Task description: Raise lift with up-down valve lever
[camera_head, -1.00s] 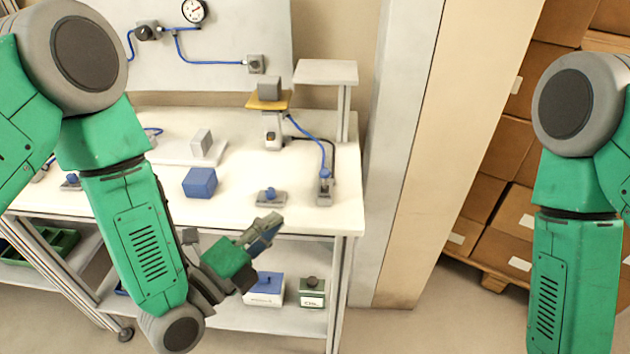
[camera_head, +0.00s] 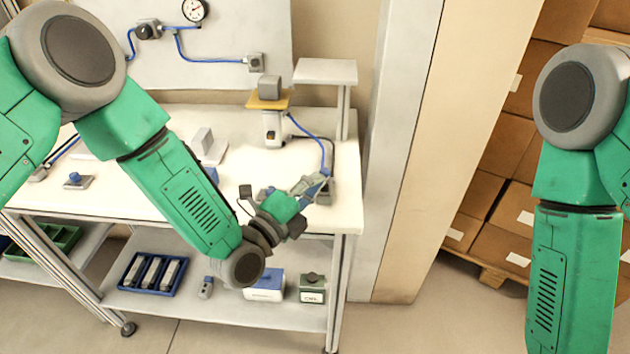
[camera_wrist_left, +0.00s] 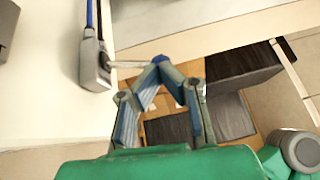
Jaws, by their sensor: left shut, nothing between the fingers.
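The lift (camera_head: 272,127) stands at the back right of the workbench. Its yellow platform (camera_head: 255,102) carries a grey block (camera_head: 270,86). The hand valve (camera_head: 330,188) sits at the bench's right front, partly hidden by my left gripper. In the left wrist view, the grey valve body (camera_wrist_left: 94,62) is at upper left, and its thin lever (camera_wrist_left: 128,64) sticks out to the right. My left gripper (camera_head: 318,180) is shut and empty beside the valve. Its fingertips, in the wrist view (camera_wrist_left: 161,62), are at the lever's end; contact cannot be told. My right gripper is out of view.
A raised grey shelf (camera_head: 325,70) stands right of the lift. A blue hose (camera_head: 305,129) runs from the lift towards the valve. Another small device (camera_head: 75,181) sits at the bench's left. A pillar (camera_head: 400,200) stands right of the bench.

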